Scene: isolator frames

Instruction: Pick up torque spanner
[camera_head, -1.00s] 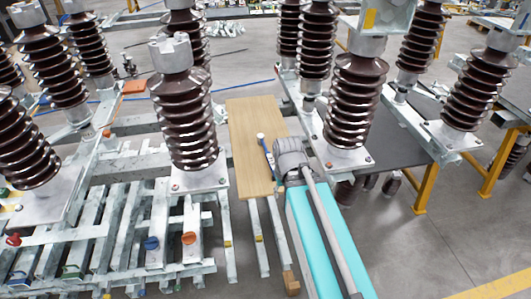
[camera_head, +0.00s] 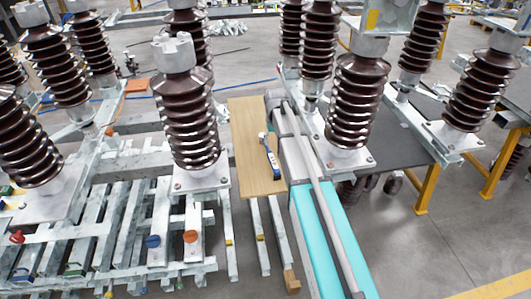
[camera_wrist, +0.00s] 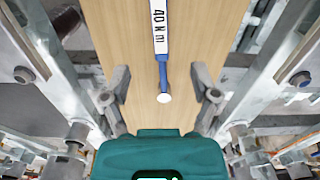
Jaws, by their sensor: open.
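The torque spanner (camera_head: 270,158) lies on a wooden board (camera_head: 245,125), with a pale head and a blue handle. In the wrist view the spanner (camera_wrist: 161,45) shows a white section marked "40 N m", a blue section and a pale round end. My gripper (camera_wrist: 161,90) is open above the board, one finger on each side of the spanner's near end, touching neither side as far as I can see. The fingers are empty. In the head view my arm hides most of the gripper, beyond the spanner. The spanner's far end is cut off in the wrist view.
Brown ribbed insulators on metal frames stand left (camera_head: 187,120) and right (camera_head: 352,105) of the board, leaving a narrow lane. Metal beams (camera_wrist: 35,60) flank the fingers in the wrist view. A dark table with yellow legs (camera_head: 427,188) stands at the right.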

